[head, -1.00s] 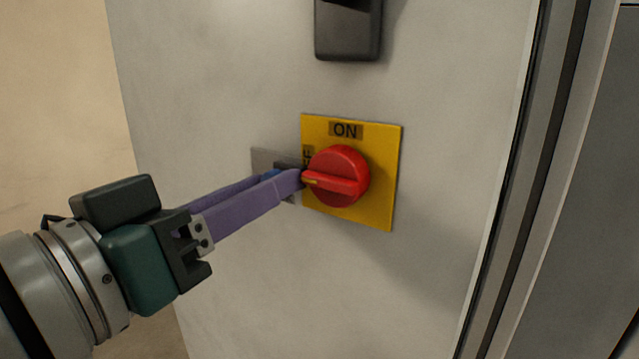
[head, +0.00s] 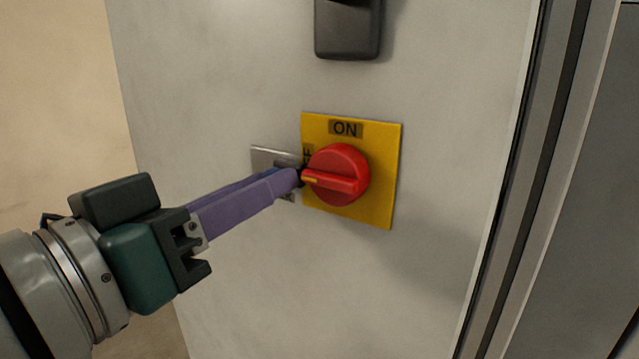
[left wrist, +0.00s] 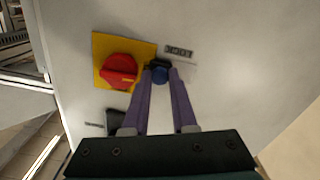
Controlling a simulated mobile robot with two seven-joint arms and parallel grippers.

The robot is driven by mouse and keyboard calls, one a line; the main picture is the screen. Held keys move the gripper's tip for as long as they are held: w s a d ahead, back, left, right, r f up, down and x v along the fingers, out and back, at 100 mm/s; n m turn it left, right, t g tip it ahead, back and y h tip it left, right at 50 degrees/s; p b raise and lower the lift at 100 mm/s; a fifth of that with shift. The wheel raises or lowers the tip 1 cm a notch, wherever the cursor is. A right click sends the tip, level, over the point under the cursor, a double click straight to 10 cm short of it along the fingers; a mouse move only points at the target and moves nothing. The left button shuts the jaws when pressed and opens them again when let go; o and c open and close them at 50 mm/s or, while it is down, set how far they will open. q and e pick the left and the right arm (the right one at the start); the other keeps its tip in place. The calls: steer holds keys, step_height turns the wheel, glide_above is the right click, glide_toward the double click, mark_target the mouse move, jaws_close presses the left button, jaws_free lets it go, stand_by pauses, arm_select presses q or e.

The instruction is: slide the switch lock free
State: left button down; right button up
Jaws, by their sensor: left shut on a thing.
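The red rotary switch (head: 340,175) sits on a yellow plate (head: 378,205) marked ON at the top. Its handle lies level, pointing left toward the partly covered side label. A small metal lock plate (head: 266,154) is fixed on the panel just left of the yellow plate. In the left wrist view a blue lock knob (left wrist: 160,74) stands at the switch's edge, below a label reading LOCK (left wrist: 179,50). My left gripper (head: 290,178) has its purple fingers shut on this knob; they hide most of it in the head view. My right gripper is not in view.
A black handle (head: 348,30) is on the grey panel above the switch. A vertical door edge with a dark seal (head: 530,180) runs at the right. The panel below the switch is clear.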

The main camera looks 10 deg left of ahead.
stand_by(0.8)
arm_select(q)
steer(key=shift+w+a+p, duration=0.2)
steer(key=shift+w+a, duration=0.05)
steer(key=shift+a, duration=0.4)
steer(key=shift+w+a+p, duration=0.2)
steer(key=shift+a, duration=0.4)
steer(key=c, duration=1)
jaws_free()
steer(key=shift+a, duration=0.1)
steer(key=shift+s, duration=0.1)
steer(key=shift+b+v, duration=0.7)
steer(key=shift+v, duration=4.15)
